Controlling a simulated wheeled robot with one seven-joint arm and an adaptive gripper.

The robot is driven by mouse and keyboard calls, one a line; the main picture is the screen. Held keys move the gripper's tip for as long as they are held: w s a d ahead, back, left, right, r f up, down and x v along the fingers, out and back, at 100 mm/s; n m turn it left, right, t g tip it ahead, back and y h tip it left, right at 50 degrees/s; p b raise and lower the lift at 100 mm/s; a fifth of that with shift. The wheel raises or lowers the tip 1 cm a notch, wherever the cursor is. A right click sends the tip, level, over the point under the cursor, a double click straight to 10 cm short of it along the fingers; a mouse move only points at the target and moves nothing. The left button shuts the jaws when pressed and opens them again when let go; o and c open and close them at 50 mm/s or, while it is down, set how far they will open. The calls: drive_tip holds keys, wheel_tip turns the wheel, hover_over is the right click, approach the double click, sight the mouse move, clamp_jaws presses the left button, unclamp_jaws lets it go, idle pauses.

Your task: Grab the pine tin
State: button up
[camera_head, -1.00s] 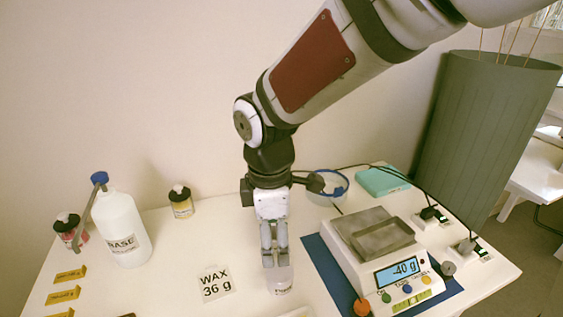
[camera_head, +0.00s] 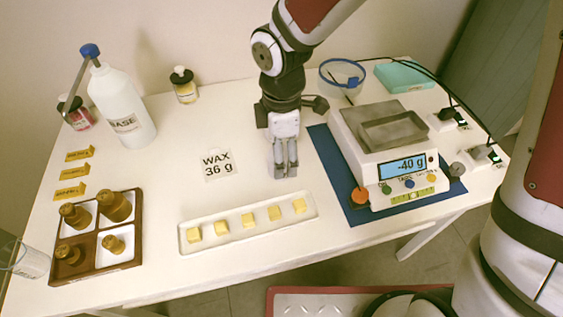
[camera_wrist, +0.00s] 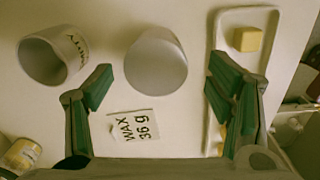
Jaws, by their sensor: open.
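My gripper (camera_head: 285,172) points down over the middle of the table, right of the WAX 36 g card. In the wrist view my gripper (camera_wrist: 162,88) is open, with its green-padded fingers wide apart. A plain whitish round tin (camera_wrist: 156,62) lies ahead between the fingertips, with a visible gap on both sides. A second white, open tin (camera_wrist: 52,58) with dark lettering stands to its left, outside the fingers; its word is not fully readable. No pine label can be read. I cannot make out either tin in the head view, where my gripper covers that area.
The WAX card (camera_head: 218,165) lies left of my gripper. A white tray (camera_head: 250,235) with several wax cubes is in front. The scale (camera_head: 395,165) stands close on the right.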

drive_tip(key=f, duration=0.1)
drive_tip(key=f+b, duration=0.1)
drive_tip(key=f, duration=0.3)
drive_tip(key=shift+w+b, duration=0.25)
drive_tip(key=shift+b, duration=0.05)
drive_tip(key=shift+r, duration=0.1)
drive_tip(key=c, duration=1.3)
